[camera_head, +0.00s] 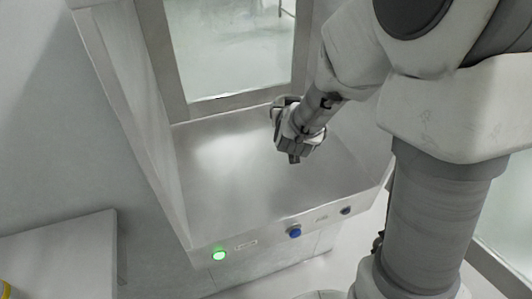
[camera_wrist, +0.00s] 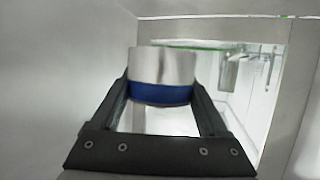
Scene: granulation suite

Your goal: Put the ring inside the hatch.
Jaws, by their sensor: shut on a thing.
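The hatch (camera_head: 225,170) is a steel-floored box with an open front and a glazed window at its back. My gripper (camera_head: 291,150) is within the hatch opening, above the right part of its floor. In the wrist view, my gripper (camera_wrist: 160,92) is shut on the ring (camera_wrist: 161,64), a silvery round piece with a blue band on its near edge. The two dark fingers press on its left and right sides. In the head view I cannot clearly make out the ring, nor the exact gap above the hatch floor.
The hatch's front ledge carries a lit green button (camera_head: 219,255), a blue button (camera_head: 294,232) and a dark knob (camera_head: 346,210). The left side wall (camera_head: 128,105) bounds the opening. A pale table (camera_head: 60,255) stands at lower left. The hatch floor's left and middle are clear.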

